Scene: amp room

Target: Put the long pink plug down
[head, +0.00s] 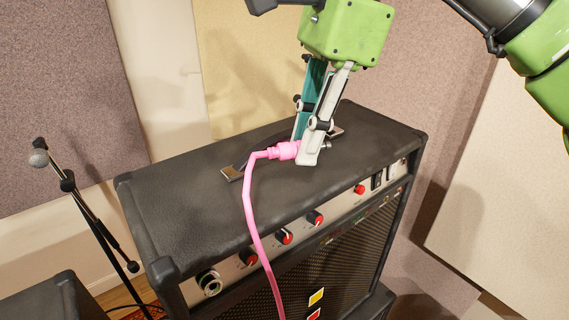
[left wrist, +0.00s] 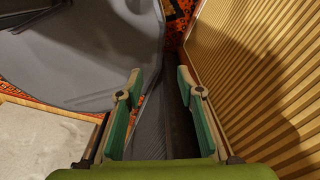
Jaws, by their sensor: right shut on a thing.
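The long pink plug (head: 285,151) is held between the fingertips of my right gripper (head: 306,152), just over the top of a black amplifier (head: 190,205). Its pink cord bends at the plug's left end and hangs down across the amplifier's front. I cannot tell whether the plug touches the amplifier top.
The amplifier's strap handle (head: 232,172) lies behind the plug. Red-capped knobs and a jack (head: 209,282) line its front panel. A microphone stand (head: 95,215) is at left, by another black cabinet (head: 50,300). In the left wrist view, a ribbed tan panel (left wrist: 265,70) stands at right.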

